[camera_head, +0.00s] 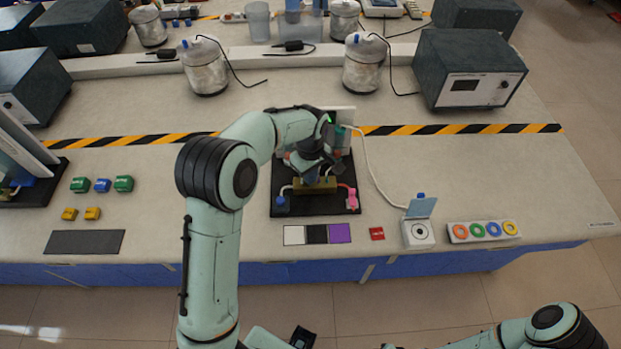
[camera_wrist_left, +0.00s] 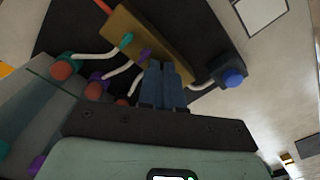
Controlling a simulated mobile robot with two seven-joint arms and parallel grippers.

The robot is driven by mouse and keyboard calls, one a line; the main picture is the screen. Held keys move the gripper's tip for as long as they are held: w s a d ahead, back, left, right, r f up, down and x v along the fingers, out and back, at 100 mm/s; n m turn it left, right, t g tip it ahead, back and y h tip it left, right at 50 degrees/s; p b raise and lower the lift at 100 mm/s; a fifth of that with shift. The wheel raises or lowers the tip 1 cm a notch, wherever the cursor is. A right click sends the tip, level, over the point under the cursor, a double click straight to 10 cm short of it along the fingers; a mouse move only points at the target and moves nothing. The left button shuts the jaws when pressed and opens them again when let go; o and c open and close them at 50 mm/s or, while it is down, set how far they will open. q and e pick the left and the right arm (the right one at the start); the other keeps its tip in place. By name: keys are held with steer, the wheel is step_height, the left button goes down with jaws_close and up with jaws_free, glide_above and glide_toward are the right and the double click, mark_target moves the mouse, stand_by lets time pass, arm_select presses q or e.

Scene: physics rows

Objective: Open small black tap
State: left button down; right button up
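The tap apparatus stands on a black base (camera_head: 335,203), with a brass-coloured block (camera_head: 318,186) that also shows in the left wrist view (camera_wrist_left: 140,36). My left gripper (camera_head: 311,175) is over the block. In the left wrist view its two blue-grey fingers (camera_wrist_left: 163,72) lie side by side, with the tips at the block's edge. I cannot make out a small black tap; the fingers may hide it. My right gripper does not show.
A pale cable (camera_head: 375,175) curves right of the base.

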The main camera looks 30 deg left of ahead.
arm_select(q)
steer(key=n, duration=0.6)
steer(key=shift+n+p, duration=0.35)
steer(key=shift+n, duration=0.05)
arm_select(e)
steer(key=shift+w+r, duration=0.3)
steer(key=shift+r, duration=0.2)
arm_select(q)
steer(key=n, duration=0.2)
steer(key=shift+r+n+p, duration=0.15)
steer(key=shift+n+p, duration=0.25)
steer(key=c, duration=1.6)
jaws_free()
steer(key=shift+n, duration=0.6)
steer(key=shift+f, duration=0.2)
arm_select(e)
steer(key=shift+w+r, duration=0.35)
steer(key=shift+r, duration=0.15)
